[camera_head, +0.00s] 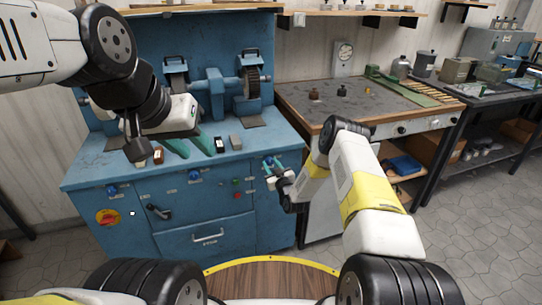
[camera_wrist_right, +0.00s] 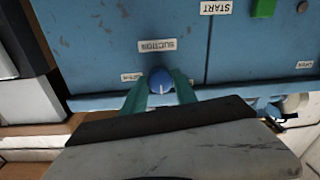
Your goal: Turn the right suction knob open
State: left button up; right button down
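The right suction knob (camera_head: 268,160) is a small blue knob on the upper right front of the blue bench. In the right wrist view the knob (camera_wrist_right: 160,80) shows a white pointer line, near an upside-down "SUCTION" label (camera_wrist_right: 157,45). My right gripper (camera_head: 273,167) is at this knob. Its teal fingers (camera_wrist_right: 160,86) stand one on each side of the knob, very close; whether they press on it I cannot tell. My left gripper (camera_head: 188,146) is open and empty above the left part of the bench top.
Other blue knobs sit on the bench front at left (camera_head: 112,190) and middle (camera_head: 193,175). A grinder (camera_head: 215,90) stands on the bench. A wooden-edged table (camera_head: 350,100) stands close at right.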

jog(key=shift+m, duration=0.4)
jog(key=m, duration=0.8)
jog(key=shift+m, duration=0.3)
jog(key=m, duration=0.4)
jog(key=shift+m, duration=0.3)
jog(key=shift+m+h, duration=0.3)
jog(key=shift+m, duration=1.8)
jog(key=c, duration=1)
grip_release()
jog(key=shift+o, duration=0.2)
